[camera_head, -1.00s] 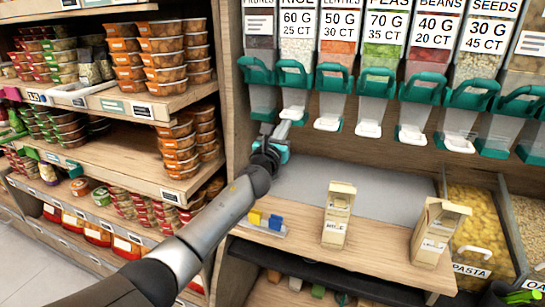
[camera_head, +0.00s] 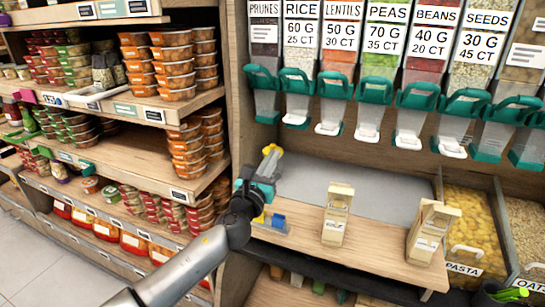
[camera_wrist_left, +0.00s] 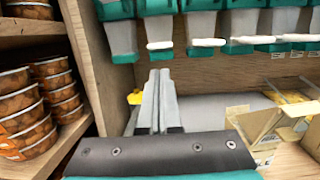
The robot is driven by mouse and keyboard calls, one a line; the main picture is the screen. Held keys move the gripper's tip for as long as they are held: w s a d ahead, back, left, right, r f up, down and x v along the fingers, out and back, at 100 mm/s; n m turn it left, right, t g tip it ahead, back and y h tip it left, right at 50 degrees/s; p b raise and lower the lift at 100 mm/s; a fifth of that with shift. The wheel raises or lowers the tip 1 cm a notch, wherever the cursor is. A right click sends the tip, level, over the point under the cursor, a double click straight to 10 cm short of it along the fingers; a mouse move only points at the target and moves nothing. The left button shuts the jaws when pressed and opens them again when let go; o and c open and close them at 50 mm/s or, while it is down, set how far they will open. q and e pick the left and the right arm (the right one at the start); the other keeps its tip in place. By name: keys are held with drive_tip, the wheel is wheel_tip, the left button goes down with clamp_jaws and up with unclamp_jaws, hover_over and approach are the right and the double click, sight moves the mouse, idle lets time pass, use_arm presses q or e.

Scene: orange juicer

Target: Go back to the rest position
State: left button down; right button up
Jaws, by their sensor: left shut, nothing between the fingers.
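My left gripper (camera_head: 268,162) is in the head view, in front of the wooden back panel at the left of the counter. Its two grey fingers are closed together and empty; they also show in the left wrist view (camera_wrist_left: 160,90), pointing up toward the dispensers. The fingers are apart from the dispensers and the paper bags. A small yellow thing shows right by the fingertips in the head view and behind the fingers in the wrist view. My right gripper is not recognisable in these frames.
Dispensers with green handles (camera_head: 376,90) hang above the counter (camera_head: 385,250). A left paper bag (camera_head: 336,215) and a right paper bag (camera_head: 432,232) stand on it. A pasta bin (camera_head: 470,225) is at right. Shelves of stacked tubs (camera_head: 172,65) are close on the left.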

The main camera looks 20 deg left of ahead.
use_arm(q)
drive_tip(key=shift+s+f, duration=0.1)
drive_tip(key=shift+s, duration=0.1)
drive_tip(key=s+a+f+n+g+y, duration=0.1)
drive_tip(key=s+a+f+n+g, duration=0.3)
drive_tip(key=f, duration=0.7)
drive_tip(key=s+f+n+g+y, duration=0.1)
drive_tip(key=f+n, duration=0.5)
drive_tip(key=f, duration=0.5)
drive_tip(key=s+f+n+g, duration=0.5)
drive_tip(key=s+f+n, duration=0.45)
drive_tip(key=f, duration=0.65)
drive_tip(key=s+d+f+n+g, duration=0.1)
drive_tip(key=s+f+n+g, duration=0.2)
drive_tip(key=s, duration=1.4)
drive_tip(key=s+d+f+n+g+h, duration=0.1)
drive_tip(key=s+f+n+g, duration=0.3)
drive_tip(key=s+f+n, duration=0.7)
drive_tip(key=s+f, duration=0.4)
drive_tip(key=s, duration=0.3)
drive_tip(key=shift+s+d+g, duration=0.2)
drive_tip(key=shift+s+g, duration=0.1)
drive_tip(key=c, duration=1.6)
unclamp_jaws()
